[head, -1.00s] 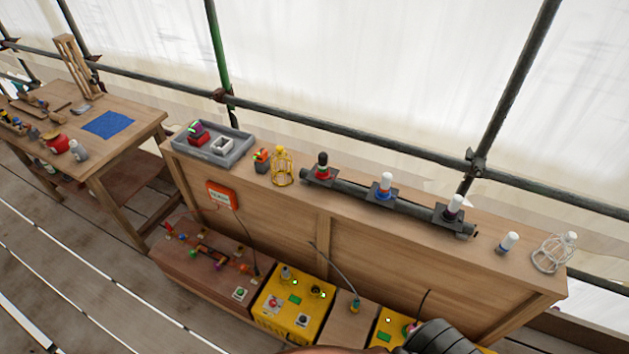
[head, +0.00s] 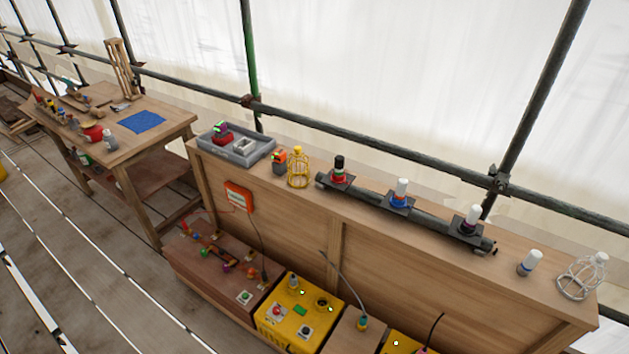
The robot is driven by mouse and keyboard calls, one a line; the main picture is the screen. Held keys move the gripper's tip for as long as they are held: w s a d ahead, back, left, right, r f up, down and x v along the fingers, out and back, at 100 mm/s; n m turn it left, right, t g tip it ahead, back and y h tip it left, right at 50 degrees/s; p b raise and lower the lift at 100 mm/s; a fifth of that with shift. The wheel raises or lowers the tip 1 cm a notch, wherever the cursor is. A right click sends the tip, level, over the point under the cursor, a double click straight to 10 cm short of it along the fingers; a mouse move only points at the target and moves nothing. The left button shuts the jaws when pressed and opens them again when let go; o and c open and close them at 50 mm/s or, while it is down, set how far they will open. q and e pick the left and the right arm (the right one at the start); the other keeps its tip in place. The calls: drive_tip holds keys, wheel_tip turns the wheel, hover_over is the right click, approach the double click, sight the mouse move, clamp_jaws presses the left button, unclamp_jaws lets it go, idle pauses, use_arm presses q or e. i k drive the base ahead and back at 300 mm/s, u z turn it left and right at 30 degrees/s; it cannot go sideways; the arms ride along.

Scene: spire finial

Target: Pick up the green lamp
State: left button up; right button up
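No gripper of mine is in view. No lamp is clearly green from here. A small green bulb-like thing (head: 204,252) lies among several small coloured pieces on the low brown bench, too small to be sure of. A loose white-topped lamp (head: 529,262) stands at the right.
On the shelf top (head: 315,196) are a grey tray (head: 262,150), a yellow wire cage (head: 299,170) and a white wire cage (head: 583,278). A yellow box (head: 272,318) stands below. A wooden table (head: 165,133) is at the left. Floor boards are clear at lower left.

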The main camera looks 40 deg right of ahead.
sight(339, 160)
drive_tip(key=u, duration=0.3)
drive_tip(key=k, duration=0.7)
drive_tip(key=u, duration=0.2)
drive_tip(key=i, duration=1.4)
drive_tip(key=z, duration=1.6)
drive_tip(key=i, duration=0.95)
drive_tip(key=z, duration=1.1)
